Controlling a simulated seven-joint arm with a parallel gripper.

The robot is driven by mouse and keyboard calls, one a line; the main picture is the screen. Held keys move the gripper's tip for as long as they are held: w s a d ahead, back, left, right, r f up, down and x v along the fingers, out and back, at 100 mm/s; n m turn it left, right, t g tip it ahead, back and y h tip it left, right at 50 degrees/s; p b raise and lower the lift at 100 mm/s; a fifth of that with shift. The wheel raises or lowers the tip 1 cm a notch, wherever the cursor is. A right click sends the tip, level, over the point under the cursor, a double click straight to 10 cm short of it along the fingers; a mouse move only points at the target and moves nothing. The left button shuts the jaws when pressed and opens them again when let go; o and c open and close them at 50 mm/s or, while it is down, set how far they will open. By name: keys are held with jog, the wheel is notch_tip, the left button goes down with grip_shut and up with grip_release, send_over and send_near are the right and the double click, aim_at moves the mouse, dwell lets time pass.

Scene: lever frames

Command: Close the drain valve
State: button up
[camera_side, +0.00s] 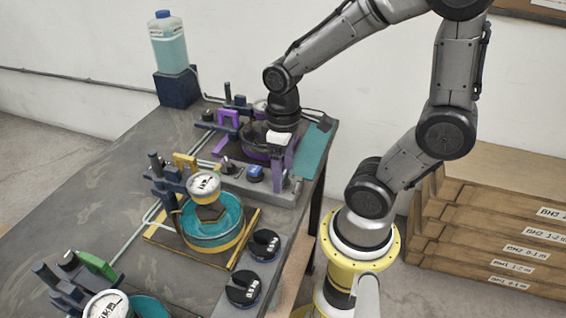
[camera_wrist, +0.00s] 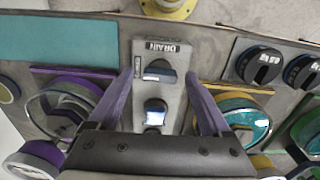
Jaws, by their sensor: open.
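The drain valve is a dark blue knob (camera_wrist: 155,72) on a grey panel (camera_wrist: 178,95), beside a label (camera_wrist: 162,47) reading DRAIN in the wrist view. The knob's handle lies roughly crosswise in that view. My gripper (camera_wrist: 158,75) is open, its two purple fingers apart on either side of the panel, with the knob in the gap between their tips. I cannot tell whether the fingers touch anything. In the side view my gripper (camera_side: 283,172) is over the purple station at the table's far right, partly hiding the panel.
A switch with a bright blue-white face (camera_wrist: 155,112) is on the same panel. A purple-ringed vessel (camera_wrist: 78,98) stands left and a teal vessel (camera_wrist: 243,120) right of the fingers. Two black dials (camera_side: 265,245) (camera_side: 243,289) sit near the table edge. A bottle (camera_side: 168,45) stands behind.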

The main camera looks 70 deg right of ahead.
notch_tip(320, 180, up, 14)
dwell(0.5)
jog(key=shift+f, duration=0.1)
dwell(0.5)
jog(key=shift+s+a+f+t, duration=0.45)
jog(key=shift+a+t, duration=0.15)
jog(key=shift+t, duration=0.35)
jog(key=shift+s+a+f+t, duration=0.35)
jog(key=shift+a+t, duration=0.2)
jog(key=shift+t, duration=0.35)
jog(key=shift+s+a+f+t, duration=0.35)
jog(key=shift+s+a+t, duration=0.2)
jog(key=shift+t, duration=0.4)
